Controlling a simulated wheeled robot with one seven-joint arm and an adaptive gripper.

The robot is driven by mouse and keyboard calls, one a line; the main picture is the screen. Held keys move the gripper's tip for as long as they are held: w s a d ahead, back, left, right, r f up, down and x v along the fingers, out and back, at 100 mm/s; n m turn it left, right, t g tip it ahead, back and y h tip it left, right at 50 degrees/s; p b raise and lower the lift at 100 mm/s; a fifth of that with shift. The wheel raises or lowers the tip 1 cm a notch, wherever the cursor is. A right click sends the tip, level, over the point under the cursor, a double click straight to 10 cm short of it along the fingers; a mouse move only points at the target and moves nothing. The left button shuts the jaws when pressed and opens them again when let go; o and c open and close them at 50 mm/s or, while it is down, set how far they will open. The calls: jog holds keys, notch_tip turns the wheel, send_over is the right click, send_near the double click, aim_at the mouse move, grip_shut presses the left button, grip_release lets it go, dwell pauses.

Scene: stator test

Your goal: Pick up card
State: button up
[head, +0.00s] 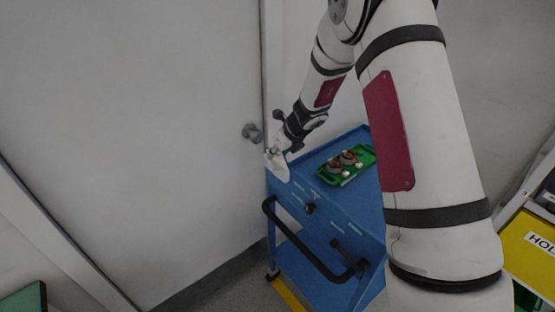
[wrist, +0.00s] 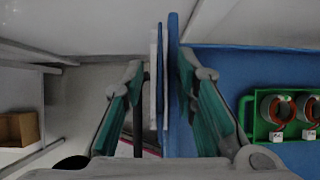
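A white card (head: 277,168) hangs upright at the near left corner of the blue cart, just below my gripper (head: 275,150) in the head view. In the wrist view the card (wrist: 154,80) shows edge-on as a thin white strip beside a thin blue upright panel (wrist: 173,80). My gripper (wrist: 160,68) has its green-padded fingers apart, one on each side of the card and panel. A gap shows between the left finger and the card. The right fingertip is close to the blue panel; I cannot tell whether it touches.
The blue cart (head: 313,187) carries a green tray (head: 365,155) with copper-coloured round parts, right of my gripper. A black handle (head: 305,255) sticks out at the cart's front. A door with a grey knob (head: 252,132) is close behind. Yellow bins (head: 528,250) stand at right.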

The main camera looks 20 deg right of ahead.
grip_shut()
jog(key=shift+r, duration=0.15)
